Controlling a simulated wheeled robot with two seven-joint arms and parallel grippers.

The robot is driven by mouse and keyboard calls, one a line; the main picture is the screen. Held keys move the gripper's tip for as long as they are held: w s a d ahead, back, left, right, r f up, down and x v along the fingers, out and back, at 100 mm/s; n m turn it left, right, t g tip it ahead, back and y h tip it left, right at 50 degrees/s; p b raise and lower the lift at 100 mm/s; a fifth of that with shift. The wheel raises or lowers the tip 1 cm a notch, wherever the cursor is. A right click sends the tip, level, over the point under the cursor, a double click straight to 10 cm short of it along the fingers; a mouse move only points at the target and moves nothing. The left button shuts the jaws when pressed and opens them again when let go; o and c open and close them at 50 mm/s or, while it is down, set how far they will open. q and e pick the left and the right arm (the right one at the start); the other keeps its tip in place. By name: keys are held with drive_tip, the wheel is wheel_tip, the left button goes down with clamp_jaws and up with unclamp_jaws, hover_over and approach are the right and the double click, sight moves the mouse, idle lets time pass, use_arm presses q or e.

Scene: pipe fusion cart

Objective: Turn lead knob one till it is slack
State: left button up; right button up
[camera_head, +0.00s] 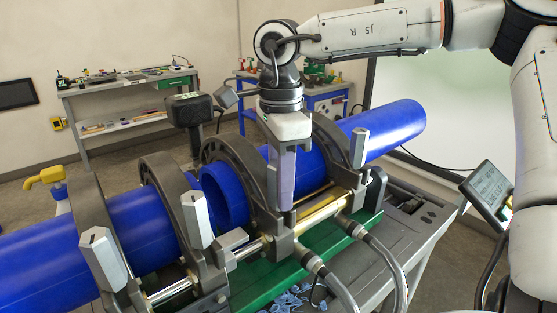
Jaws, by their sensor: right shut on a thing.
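My right gripper (282,196) comes down from above onto the third pipe clamp from the left (242,152). It is shut on a clamp knob there, which its fingers mostly hide; I cannot read a marking on it. Similar grey faceted knobs stand at the other clamps: a front left knob (103,259), a second knob (197,220) and a far right knob (359,149). My left gripper is not in view.
A left blue pipe (140,230) and a right blue pipe (385,128) lie in the clamps, with a gap between their ends. Hoses (385,262) and a screen (487,190) are at the right. Blue shavings (290,299) lie below. Workbenches (125,92) stand behind.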

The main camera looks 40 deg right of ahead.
drive_tip(key=shift+w+a+n, duration=0.15)
drive_tip(key=shift+a+n, duration=0.1)
drive_tip(key=shift+n, duration=0.25)
drive_tip(key=shift+n, duration=1.6)
